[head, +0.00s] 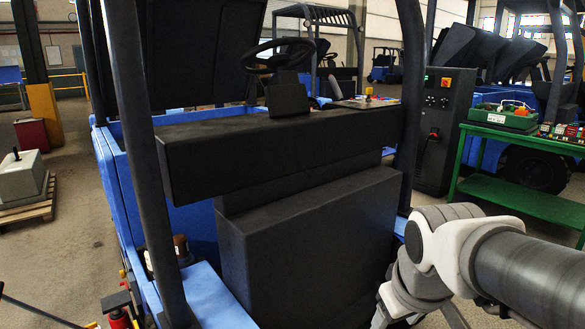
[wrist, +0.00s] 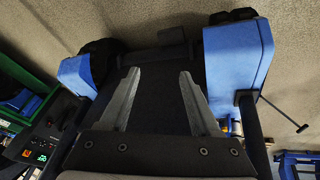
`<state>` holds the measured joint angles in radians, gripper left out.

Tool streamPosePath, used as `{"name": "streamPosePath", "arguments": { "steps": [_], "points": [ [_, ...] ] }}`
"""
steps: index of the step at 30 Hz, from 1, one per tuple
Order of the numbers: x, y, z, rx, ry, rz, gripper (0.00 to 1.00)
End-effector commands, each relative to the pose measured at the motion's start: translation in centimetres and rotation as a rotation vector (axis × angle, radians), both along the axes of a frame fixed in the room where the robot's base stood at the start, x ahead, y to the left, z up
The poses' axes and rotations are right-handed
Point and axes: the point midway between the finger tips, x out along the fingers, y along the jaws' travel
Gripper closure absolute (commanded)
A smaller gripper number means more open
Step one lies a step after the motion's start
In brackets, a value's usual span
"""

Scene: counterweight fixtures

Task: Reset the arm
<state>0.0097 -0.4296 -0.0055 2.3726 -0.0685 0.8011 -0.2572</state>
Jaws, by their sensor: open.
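My arm (head: 450,250) reaches in from the right edge in the head view and bends down at the lower right. Its end is cut off by the bottom edge there. In the wrist view my gripper (wrist: 160,73) is open, with its two grey fingers apart and nothing between them. Beyond the fingers is a dark surface flanked by blue body parts (wrist: 235,65) of a truck, with floor behind. I cannot tell how far the fingers are from it.
A blue forklift with a black counterweight (head: 310,250) fills the middle, close to my arm. A green bench (head: 515,198) with a green crate (head: 503,119) stands at the right. A grey block (head: 22,178) sits on a pallet at the left. Open floor (head: 75,245) lies left of the forklift.

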Motion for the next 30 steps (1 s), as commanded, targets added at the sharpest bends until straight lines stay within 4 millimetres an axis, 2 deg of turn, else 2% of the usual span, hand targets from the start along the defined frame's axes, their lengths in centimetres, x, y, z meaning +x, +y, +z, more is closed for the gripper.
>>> {"name": "streamPosePath", "arguments": {
  "steps": [3,11,13,20,30],
  "points": [
    [-2.6,0.6,1.1,0.057,-0.043,-0.084,0.37],
    [-7.3,1.6,2.0,0.173,-0.107,-0.239,0.37],
    [-7.2,1.6,4.4,0.176,-0.102,-0.244,0.37],
    [-7.1,1.6,9.3,0.173,-0.100,-0.242,0.37],
    [-7.1,1.6,17.7,0.173,-0.100,-0.240,0.37]
  ]
}}
